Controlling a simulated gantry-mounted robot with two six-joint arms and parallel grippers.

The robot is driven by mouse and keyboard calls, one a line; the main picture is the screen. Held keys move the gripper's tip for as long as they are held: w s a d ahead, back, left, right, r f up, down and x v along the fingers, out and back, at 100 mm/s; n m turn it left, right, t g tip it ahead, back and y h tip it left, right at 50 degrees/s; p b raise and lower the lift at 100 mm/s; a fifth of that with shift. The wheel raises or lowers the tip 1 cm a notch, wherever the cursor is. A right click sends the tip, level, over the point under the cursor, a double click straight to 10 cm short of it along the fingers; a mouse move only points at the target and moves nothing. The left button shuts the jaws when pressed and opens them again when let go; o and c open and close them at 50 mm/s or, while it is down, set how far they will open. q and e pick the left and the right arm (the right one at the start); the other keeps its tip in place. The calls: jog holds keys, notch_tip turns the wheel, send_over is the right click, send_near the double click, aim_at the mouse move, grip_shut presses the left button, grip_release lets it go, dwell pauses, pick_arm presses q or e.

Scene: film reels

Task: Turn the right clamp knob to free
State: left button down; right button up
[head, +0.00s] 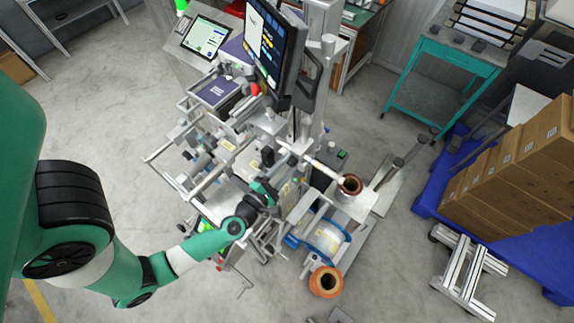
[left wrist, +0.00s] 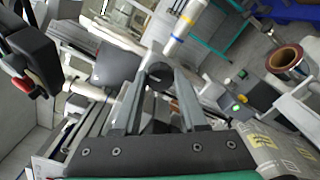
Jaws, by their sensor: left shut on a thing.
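A round black clamp knob (left wrist: 160,76) is between the fingertips of my left gripper (left wrist: 161,84) in the left wrist view. The two grey fingers close around its sides. In the head view my left gripper (head: 263,192) reaches into the middle of the reel machine (head: 225,145), where the wrist and gripper hide the knob. I cannot tell from these frames how far the knob is turned. My right gripper shows in neither view.
A monitor (head: 272,48) stands above the machine. A copper-coloured roll (head: 350,185), a white roll with blue (head: 328,240) and an orange-brown roll (head: 326,281) are at its right. Brown boxes (head: 520,160) stand on a blue pallet (head: 430,203).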

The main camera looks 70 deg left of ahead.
pick_arm(q)
jog(key=shift+c, duration=2.2)
grip_release()
jog(key=v, duration=1.1)
jog(key=shift+s+d, duration=0.2)
